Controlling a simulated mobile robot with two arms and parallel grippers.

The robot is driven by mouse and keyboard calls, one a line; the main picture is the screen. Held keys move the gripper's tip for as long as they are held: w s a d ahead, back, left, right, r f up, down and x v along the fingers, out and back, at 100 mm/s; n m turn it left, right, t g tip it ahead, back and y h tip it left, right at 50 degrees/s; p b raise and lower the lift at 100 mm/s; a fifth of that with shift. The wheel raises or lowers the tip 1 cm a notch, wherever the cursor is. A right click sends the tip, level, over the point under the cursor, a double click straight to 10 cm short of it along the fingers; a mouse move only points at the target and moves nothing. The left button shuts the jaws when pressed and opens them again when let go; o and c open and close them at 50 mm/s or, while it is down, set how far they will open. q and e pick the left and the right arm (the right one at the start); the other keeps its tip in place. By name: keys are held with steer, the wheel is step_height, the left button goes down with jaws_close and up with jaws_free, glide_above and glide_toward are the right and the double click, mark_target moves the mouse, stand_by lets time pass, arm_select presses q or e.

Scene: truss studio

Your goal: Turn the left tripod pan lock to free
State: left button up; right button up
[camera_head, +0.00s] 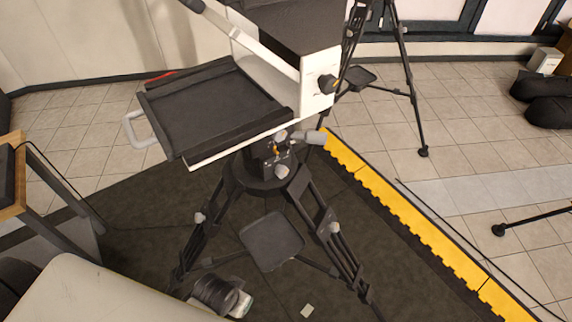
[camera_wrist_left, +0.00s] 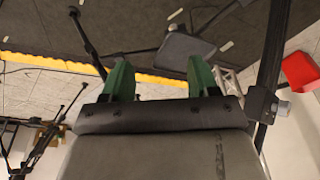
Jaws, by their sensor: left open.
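The left tripod (camera_head: 262,183) stands upright on the dark mat and carries a black and white camera rig with a hood and flat tray. Below the rig, its head has a light-grey lever (camera_head: 315,137) pointing right, a pale knob (camera_head: 282,171) lower down and small orange marks. I cannot tell for sure which of these is the pan lock, or its setting. My left gripper (camera_wrist_left: 158,63) shows in the left wrist view with its two green fingers wide apart and nothing between them. It is not visible in the head view. My right gripper is in neither view.
A second tripod (camera_head: 411,85) stands behind to the right. A yellow mat edge (camera_head: 400,208) runs diagonally beside a cable. A black cylindrical object (camera_head: 214,293) lies near the tripod's feet. A wooden-edged table (camera_head: 12,180) is at left. In the wrist view, a red object (camera_wrist_left: 300,70) is at right.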

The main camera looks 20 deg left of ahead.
arm_select(q)
step_height(320, 180, up, 14)
steer(key=w+d+m+y+p, duration=0.1)
steer(key=w+d+m+p, duration=0.1)
steer(key=m, duration=0.1)
steer(key=m+t+y, duration=0.8)
steer(key=m+y, duration=0.5)
steer(key=m, duration=0.7)
glide_toward(284, 173)
steer(key=p+x, duration=0.3)
steer(key=x, duration=0.7)
steer(key=shift+r, duration=0.1)
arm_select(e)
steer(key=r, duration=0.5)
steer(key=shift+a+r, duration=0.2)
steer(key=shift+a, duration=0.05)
arm_select(q)
steer(key=c, duration=0.9)
